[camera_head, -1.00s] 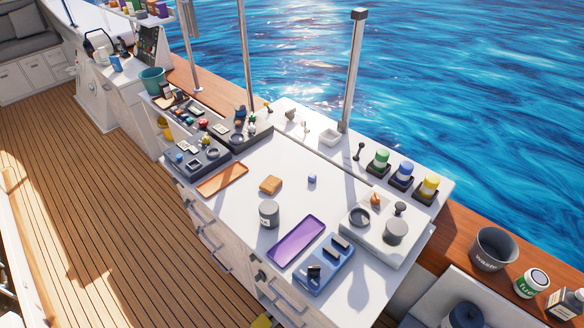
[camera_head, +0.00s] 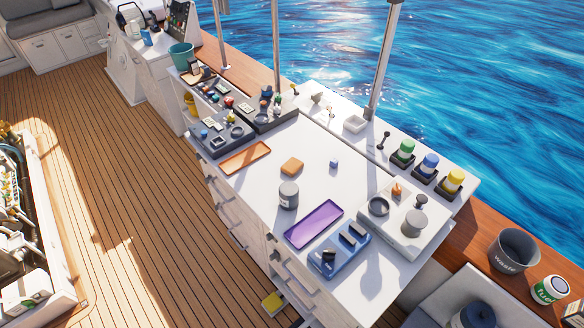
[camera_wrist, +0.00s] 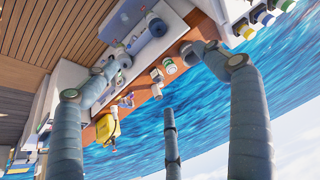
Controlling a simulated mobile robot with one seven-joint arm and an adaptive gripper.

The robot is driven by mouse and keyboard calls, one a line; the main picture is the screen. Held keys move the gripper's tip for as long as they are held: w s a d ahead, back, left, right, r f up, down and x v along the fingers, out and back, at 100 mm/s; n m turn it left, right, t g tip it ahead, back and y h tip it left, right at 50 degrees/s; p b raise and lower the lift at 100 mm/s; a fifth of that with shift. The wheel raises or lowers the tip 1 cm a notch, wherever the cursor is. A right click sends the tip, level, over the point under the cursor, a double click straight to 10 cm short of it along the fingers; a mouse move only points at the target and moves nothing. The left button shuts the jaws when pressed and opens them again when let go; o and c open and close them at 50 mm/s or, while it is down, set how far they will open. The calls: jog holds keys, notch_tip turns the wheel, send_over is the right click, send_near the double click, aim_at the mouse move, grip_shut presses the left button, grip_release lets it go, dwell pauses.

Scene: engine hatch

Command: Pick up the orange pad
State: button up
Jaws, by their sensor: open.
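The orange pad (camera_head: 292,166) is a small, flat, tan-orange block with rounded corners. It lies on the white worktop (camera_head: 262,203), between an orange tray and a grey canister in the head view. Nothing covers it there, and I cannot make it out in the wrist view. My gripper (camera_wrist: 155,53) shows only in the wrist view. Its grey-blue jointed fingers are spread wide with nothing between them. It is away from the pad, facing the deck, other furniture and the water.
Near the pad are the orange tray (camera_head: 245,158), grey canister (camera_head: 288,197), small blue cube (camera_head: 334,163) and purple tray (camera_head: 314,224). A blue holder (camera_head: 340,256) stands at the front. Dark parts trays (camera_head: 216,138) fill the left end. An open hatch (camera_head: 30,235) lies at far left.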

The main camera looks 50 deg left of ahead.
jog(key=shift+r, duration=0.1)
jog(key=w+a+r+n+g+y+p, duration=0.1)
jog(key=w+a+r+n+p, duration=0.2)
jog(key=w+a, duration=0.55)
jog(key=w+a+r+n+g, duration=0.1)
jog(key=w+a+r+n, duration=0.25)
jog(key=w+a, duration=0.5)
jog(key=w+a+f+n+g+y+p, duration=0.1)
jog(key=w+a+n, duration=0.1)
jog(key=w+a, duration=0.6)
jog(key=w+a+f+n+p, duration=0.2)
jog(key=w+a, duration=0.2)
jog(key=a, duration=0.7)
jog(key=w+a+f+n+g, duration=0.1)
jog(key=a+f, duration=0.2)
jog(key=a, duration=0.4)
jog(key=w+a+f+n, duration=0.1)
jog(key=a+f+n, duration=0.1)
jog(key=a, duration=0.5)
jog(key=s+a+f+n+g+p, duration=0.1)
jog(key=s+a+f, duration=0.4)
jog(key=a+f, duration=0.7)
jog(key=s+a+f+n+p, duration=0.3)
jog(key=a+f, duration=0.9)
jog(key=a, duration=0.8)
jog(key=s+n, duration=0.2)
jog(key=s, duration=0.1)
jog(key=shift+s+f+n+g+h, duration=0.2)
jog(key=shift+n+g+h, duration=0.1)
jog(key=shift+n+g, duration=0.1)
